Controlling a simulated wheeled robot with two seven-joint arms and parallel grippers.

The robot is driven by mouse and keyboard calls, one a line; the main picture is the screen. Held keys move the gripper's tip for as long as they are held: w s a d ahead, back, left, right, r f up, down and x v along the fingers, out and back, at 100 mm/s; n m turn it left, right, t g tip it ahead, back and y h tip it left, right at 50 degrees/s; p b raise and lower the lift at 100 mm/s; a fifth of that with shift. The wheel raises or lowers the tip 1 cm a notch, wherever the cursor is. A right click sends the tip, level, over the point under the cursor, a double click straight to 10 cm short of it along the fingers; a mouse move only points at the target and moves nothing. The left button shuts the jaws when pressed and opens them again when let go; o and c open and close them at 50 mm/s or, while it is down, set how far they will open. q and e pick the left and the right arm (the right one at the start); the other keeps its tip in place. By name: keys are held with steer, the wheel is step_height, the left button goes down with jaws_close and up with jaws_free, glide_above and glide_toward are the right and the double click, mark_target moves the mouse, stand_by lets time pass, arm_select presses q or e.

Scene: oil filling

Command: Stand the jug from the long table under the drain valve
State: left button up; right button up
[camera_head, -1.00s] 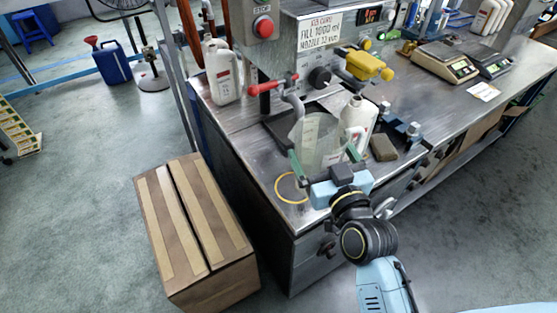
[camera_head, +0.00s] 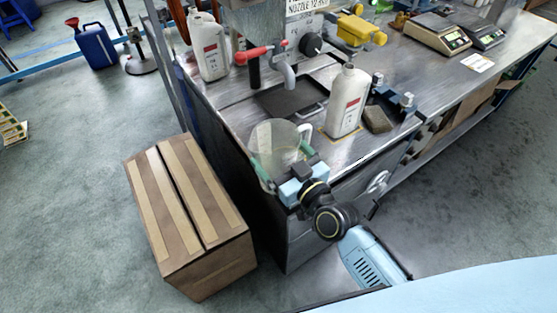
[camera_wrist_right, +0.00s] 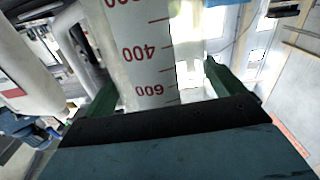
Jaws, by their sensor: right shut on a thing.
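The clear measuring jug (camera_head: 272,137) is at the near left corner of the metal bench, upright, with its handle to the right. My right gripper (camera_head: 283,160) is shut on it from the near side. In the right wrist view the jug (camera_wrist_right: 145,50) shows red marks between the green fingers. I cannot tell whether its base touches the bench. The drain valve, with a red handle (camera_head: 253,53) and a grey spout (camera_head: 289,78), is behind the jug. The jug is nearer me than the spout, not below it. My left gripper is not in view.
A white bottle (camera_head: 347,103) stands right of the jug, beside a brown block (camera_head: 377,119) and a blue-grey fixture. A dark tray (camera_head: 290,98) lies below the spout. Another white bottle (camera_head: 209,50) stands at left. A cardboard box (camera_head: 188,215) is on the floor.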

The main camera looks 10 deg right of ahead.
mark_target(290, 139)
steer(key=shift+w+d+f+b, duration=0.25)
steer(key=shift+w+f+b, duration=0.15)
steer(key=shift+f+b, duration=0.3)
steer(key=shift+w+d+b, duration=0.35)
steer(key=shift+w+d, duration=0.2)
steer(key=shift+w, duration=0.3)
steer(key=shift+w+d+b, duration=0.35)
steer(key=shift+w, duration=0.2)
steer(key=shift+w+d+b, duration=0.6)
steer(key=shift+w+d, duration=0.15)
steer(key=shift+w, duration=0.35)
steer(key=shift+w+d+b, duration=0.4)
steer(key=shift+w+d, duration=0.05)
steer(key=shift+w, duration=0.25)
steer(key=shift+f, duration=0.1)
steer(key=o, duration=0.7)
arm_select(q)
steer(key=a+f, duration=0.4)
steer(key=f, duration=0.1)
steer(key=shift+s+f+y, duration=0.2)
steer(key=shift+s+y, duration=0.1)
